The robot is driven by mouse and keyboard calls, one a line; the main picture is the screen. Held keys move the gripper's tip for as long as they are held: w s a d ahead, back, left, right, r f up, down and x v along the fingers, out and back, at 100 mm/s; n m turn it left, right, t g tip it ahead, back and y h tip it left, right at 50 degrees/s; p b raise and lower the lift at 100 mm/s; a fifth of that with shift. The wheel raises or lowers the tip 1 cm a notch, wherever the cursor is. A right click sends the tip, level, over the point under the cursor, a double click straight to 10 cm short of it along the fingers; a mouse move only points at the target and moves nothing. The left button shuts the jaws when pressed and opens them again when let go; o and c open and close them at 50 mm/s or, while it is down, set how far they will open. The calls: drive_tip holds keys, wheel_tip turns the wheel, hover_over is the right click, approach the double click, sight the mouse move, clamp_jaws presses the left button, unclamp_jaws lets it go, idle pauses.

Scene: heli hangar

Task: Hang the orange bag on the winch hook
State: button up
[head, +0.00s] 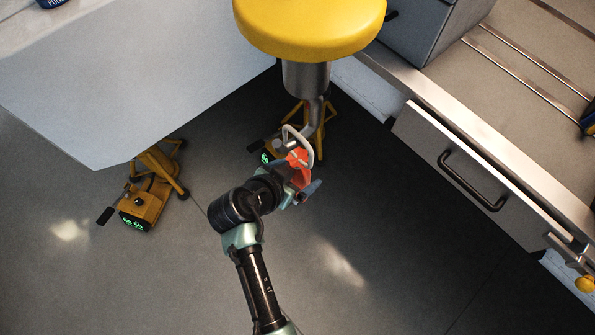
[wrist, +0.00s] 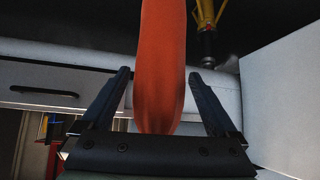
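The orange bag (head: 299,158) is at the end of my arm, below the winch, partly hidden by my gripper. A pale loop (head: 284,129), apparently its handle, rises from it and overlaps the grey winch hook (head: 312,112). I cannot tell for sure whether the loop rests on the hook. The hook hangs under the yellow round housing (head: 310,28). In the wrist view, the bag (wrist: 161,70) stands upright between the fingers of my gripper (wrist: 158,72).
Yellow floor stands with green displays are at the left (head: 142,205) and behind the hook (head: 325,112). A large pale panel (head: 130,80) is at the upper left. A bench with a drawer (head: 470,175) lines the right. The floor in front is clear.

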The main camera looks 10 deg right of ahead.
drive_tip(key=shift+s+f, duration=0.15)
drive_tip(key=shift+f, duration=0.05)
drive_tip(key=v, duration=1.3)
drive_tip(key=shift+b, duration=0.4)
